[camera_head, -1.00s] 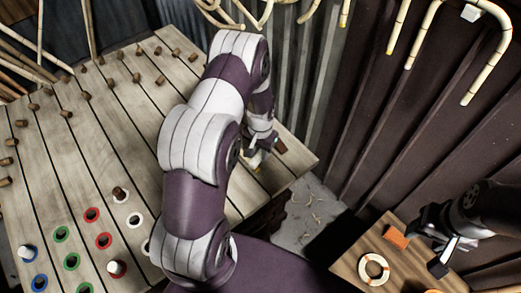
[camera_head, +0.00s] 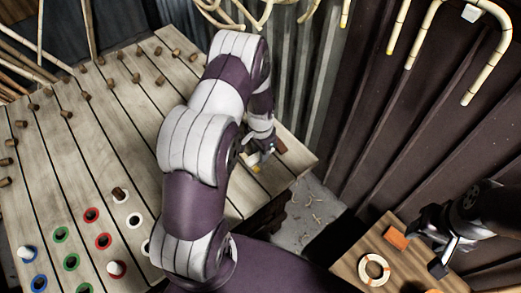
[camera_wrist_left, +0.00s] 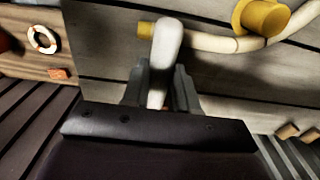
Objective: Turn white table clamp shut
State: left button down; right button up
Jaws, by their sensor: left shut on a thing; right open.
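The white table clamp's lever (camera_wrist_left: 165,45) stands between the fingers of my left gripper (camera_wrist_left: 160,88) in the left wrist view. The fingers are shut on it. In the head view my left gripper (camera_head: 262,152) is at the right edge of the slatted table (camera_head: 110,130), and my arm hides much of the table there. A pale rattan rod (camera_wrist_left: 215,42) with a yellow end runs close by the lever, alongside a yellow peg (camera_wrist_left: 262,17). My right gripper (camera_head: 445,255) is open and empty over the small side table.
The side table (camera_head: 350,265) holds an orange block (camera_head: 396,237) and a pale ring with orange bands (camera_head: 374,269). Brown pegs and coloured holes dot the slatted table. Bent rattan rods (camera_head: 480,80) hang on the dark ribbed wall. A floor gap separates the tables.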

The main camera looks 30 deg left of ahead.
pick_arm(q)
jog(key=shift+w, duration=0.1)
jog(key=c, duration=0.9)
grip_release()
notch_tip(320, 180, up, 13)
jog(key=shift+f+b, duration=0.1)
jog(key=shift+b, duration=0.55)
jog(key=s+d+r+n, duration=0.1)
jog(key=s+d+r, duration=0.1)
jog(key=s+d, duration=0.1)
jog(key=s+d+r+n+t, duration=0.1)
jog(key=s+d+r+n, duration=0.1)
jog(key=s, duration=0.4)
jog(key=s+d+r+n, duration=0.1)
jog(key=s+d+r, duration=0.1)
jog(key=s, duration=0.3)
jog(key=shift+d+r, duration=0.25)
jog(key=shift+d, duration=0.6)
